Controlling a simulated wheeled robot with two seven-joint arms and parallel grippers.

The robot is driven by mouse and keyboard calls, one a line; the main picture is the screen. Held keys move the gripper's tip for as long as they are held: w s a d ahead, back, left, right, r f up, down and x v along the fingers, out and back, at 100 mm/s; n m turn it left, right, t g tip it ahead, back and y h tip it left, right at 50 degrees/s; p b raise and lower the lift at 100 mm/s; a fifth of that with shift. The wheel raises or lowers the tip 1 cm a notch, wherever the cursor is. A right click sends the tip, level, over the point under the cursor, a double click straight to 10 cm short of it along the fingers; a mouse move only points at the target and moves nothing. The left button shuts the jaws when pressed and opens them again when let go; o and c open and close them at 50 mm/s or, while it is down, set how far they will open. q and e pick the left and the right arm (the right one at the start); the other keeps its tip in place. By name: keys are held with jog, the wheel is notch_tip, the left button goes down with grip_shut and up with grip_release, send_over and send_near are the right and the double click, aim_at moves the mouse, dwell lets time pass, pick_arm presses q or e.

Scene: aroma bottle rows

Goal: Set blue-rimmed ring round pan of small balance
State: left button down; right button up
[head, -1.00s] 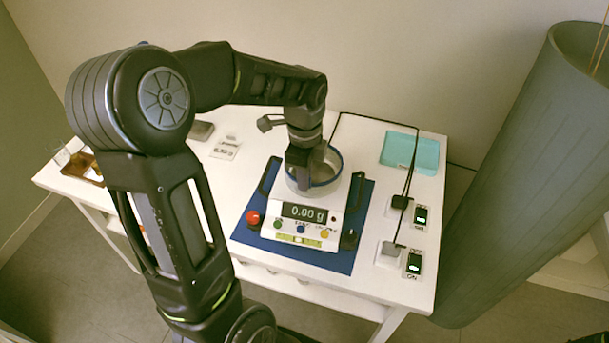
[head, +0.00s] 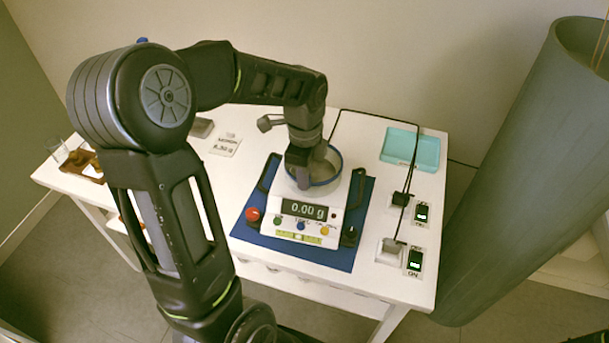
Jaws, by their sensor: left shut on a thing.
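The small balance (head: 310,226) stands on a blue mat (head: 362,212) and its display reads 0.00 g. The blue-rimmed ring (head: 330,172) is a grey round wall with a blue upper rim, at the pan at the back of the balance. My left gripper (head: 298,172) points down at the ring's left side and is shut on its wall. The pan is hidden by the ring and gripper, so I cannot tell whether the ring rests down around it or hangs slightly above. My right gripper is not in view.
A teal tray (head: 411,149) lies at the back right. Two switches with green lights (head: 414,261) and black cables sit along the right edge. A label card (head: 226,145), a brown tray (head: 88,166) and a glass (head: 57,150) are at the left. A large grey cylinder (head: 530,170) stands right of the table.

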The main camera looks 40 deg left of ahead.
pick_arm(q)
jog(key=shift+f, duration=0.15)
jog(key=c, duration=1.5)
grip_release()
jog(key=shift+o, duration=0.2)
notch_tip(320, 180, up, 8)
